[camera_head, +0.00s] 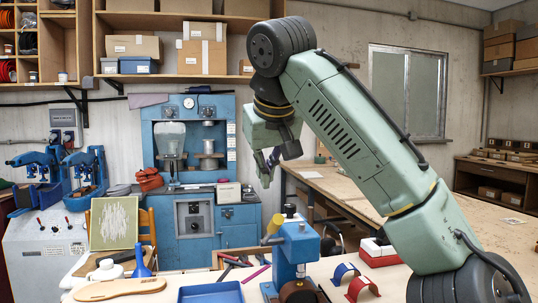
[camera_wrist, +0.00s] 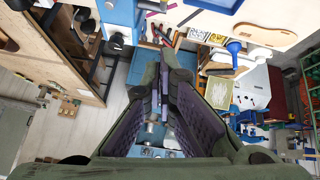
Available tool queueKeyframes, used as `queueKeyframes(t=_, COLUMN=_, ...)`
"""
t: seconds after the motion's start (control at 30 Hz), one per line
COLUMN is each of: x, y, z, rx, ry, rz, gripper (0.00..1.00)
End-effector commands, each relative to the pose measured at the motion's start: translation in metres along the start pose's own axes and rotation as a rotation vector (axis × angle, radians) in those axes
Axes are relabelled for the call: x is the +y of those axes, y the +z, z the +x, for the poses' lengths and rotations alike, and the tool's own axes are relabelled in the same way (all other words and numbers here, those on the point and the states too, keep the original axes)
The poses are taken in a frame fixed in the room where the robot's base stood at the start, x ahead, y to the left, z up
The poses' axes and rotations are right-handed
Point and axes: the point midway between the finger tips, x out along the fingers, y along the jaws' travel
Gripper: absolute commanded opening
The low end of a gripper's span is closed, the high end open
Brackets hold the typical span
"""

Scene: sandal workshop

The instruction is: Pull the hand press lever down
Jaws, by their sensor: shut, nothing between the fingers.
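A blue hand press (camera_head: 297,248) stands on the near workbench, low in the middle of the head view. A blue part, probably the press (camera_wrist: 117,14), shows at the top of the wrist view with a dark round knob (camera_wrist: 116,41) by it.
A blue tray (camera_head: 211,293), a wooden sole shape (camera_head: 118,288), a blue-spouted bottle (camera_head: 141,262) and red and blue arched pieces (camera_head: 346,272) lie around the press. A large blue machine (camera_head: 191,170) stands behind. The air around my gripper looks free.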

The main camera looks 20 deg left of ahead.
Motion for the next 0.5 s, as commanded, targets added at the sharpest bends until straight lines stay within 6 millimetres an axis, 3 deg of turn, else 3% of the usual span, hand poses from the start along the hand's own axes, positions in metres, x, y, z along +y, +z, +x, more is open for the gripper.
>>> queueKeyframes(t=0.13, x=0.002, y=0.003, z=0.026, rx=0.0, ry=0.002, rz=-0.001, gripper=0.0)
queueKeyframes(t=0.3, x=0.002, y=0.026, z=0.031, rx=-0.001, ry=0.001, rz=0.0, gripper=0.0)
queueKeyframes(t=0.5, x=0.001, y=0.037, z=0.034, rx=0.0, ry=0.001, rz=0.0, gripper=0.0)
